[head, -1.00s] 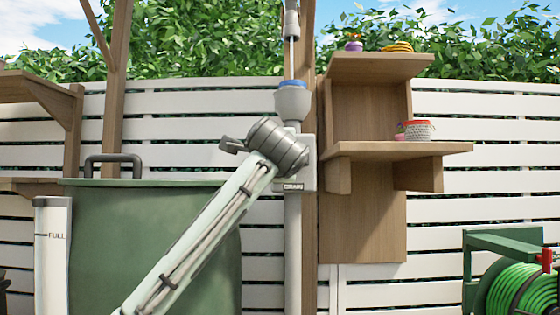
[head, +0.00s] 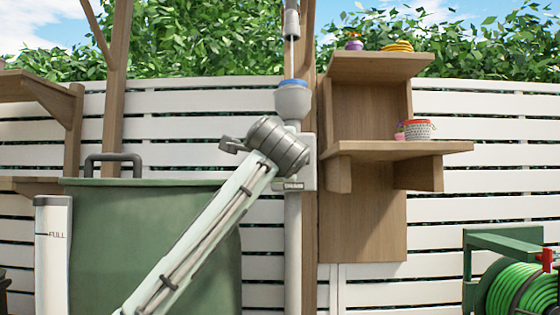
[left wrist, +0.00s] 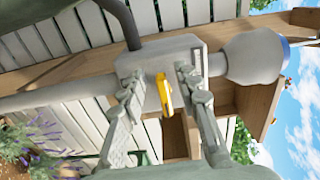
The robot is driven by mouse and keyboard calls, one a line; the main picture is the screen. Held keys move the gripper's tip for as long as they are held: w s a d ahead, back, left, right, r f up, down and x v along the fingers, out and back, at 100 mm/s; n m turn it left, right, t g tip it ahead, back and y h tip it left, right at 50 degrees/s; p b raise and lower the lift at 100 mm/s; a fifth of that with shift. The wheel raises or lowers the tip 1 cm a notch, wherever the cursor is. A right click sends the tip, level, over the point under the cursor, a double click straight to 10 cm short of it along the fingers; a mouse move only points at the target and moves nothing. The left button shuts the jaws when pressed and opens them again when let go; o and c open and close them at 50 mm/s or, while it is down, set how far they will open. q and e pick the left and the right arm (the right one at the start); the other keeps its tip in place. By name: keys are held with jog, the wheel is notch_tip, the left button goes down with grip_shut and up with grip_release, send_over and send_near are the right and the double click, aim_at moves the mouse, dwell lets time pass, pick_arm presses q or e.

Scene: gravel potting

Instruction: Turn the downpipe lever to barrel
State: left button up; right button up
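The downpipe (head: 293,235) runs down the fence post, with a grey diverter box (head: 309,160) partly hidden behind my left arm's wrist. In the left wrist view, the diverter box (left wrist: 160,60) carries a yellow lever (left wrist: 163,94). My left gripper (left wrist: 160,82) is open, with one finger on each side of the lever and a visible gap to it on both sides. The green barrel (head: 150,245) stands left of the downpipe. A small label under the box is too small to read. My right gripper is not in view.
A wooden shelf unit (head: 362,225) with small pots stands right of the downpipe. A green hose reel (head: 515,290) is at the lower right. A white level gauge (head: 52,255) marked FULL stands at the barrel's left. A white slatted fence (head: 450,215) runs behind.

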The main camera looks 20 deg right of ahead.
pick_arm(q)
jog(key=v, duration=1.2)
jog(key=shift+w, duration=0.1)
